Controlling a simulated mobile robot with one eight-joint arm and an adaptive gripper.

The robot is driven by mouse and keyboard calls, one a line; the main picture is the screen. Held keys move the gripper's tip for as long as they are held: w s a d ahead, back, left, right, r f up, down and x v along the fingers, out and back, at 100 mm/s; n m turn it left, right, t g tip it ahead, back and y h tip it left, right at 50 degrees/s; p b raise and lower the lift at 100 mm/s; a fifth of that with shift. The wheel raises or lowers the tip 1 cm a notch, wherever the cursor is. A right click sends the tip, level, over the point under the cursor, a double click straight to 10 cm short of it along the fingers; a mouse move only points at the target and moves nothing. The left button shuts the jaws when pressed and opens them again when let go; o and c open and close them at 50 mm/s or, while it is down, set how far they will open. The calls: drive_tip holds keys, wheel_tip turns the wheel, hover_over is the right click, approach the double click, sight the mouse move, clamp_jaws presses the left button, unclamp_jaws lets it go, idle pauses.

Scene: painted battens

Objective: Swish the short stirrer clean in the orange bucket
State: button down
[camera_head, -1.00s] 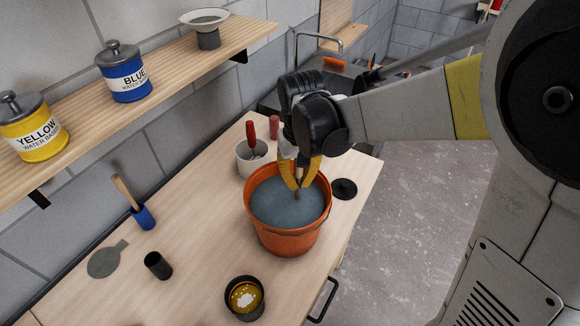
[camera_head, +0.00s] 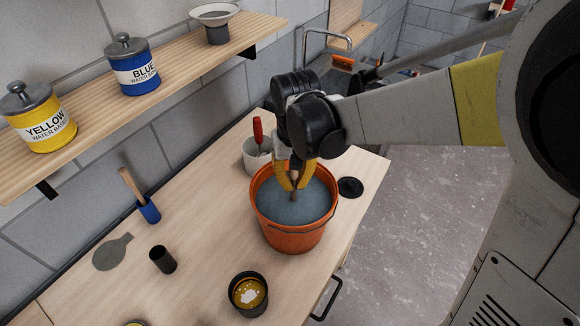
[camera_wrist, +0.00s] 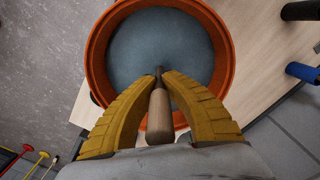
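The orange bucket (camera_head: 293,239) stands on the wooden bench and holds grey-blue liquid; it also shows in the wrist view (camera_wrist: 97,62). My gripper (camera_head: 294,186) is over the bucket, with its yellow fingers pointing down at the liquid. The short stirrer (camera_wrist: 159,117) lies between the fingers in the wrist view, and the fingers are closed on its wooden handle. Its thin dark end points down to the liquid. I cannot tell how deep the tip reaches. In the head view only a small brown piece of it shows below the fingers.
A white pot (camera_head: 256,156) with a red-handled tool stands behind the bucket. A black lid (camera_head: 350,187) lies right of it. A dark tin with yellow paint (camera_head: 248,294), a dark cup (camera_head: 162,260) and a blue holder with a wooden handle (camera_head: 149,210) stand on the bench (camera_head: 205,225).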

drive_tip(key=shift+r+p, duration=3.5)
drive_tip(key=shift+r, duration=1.3)
drive_tip(key=shift+r+p, duration=1.8)
drive_tip(key=shift+r, duration=0.7)
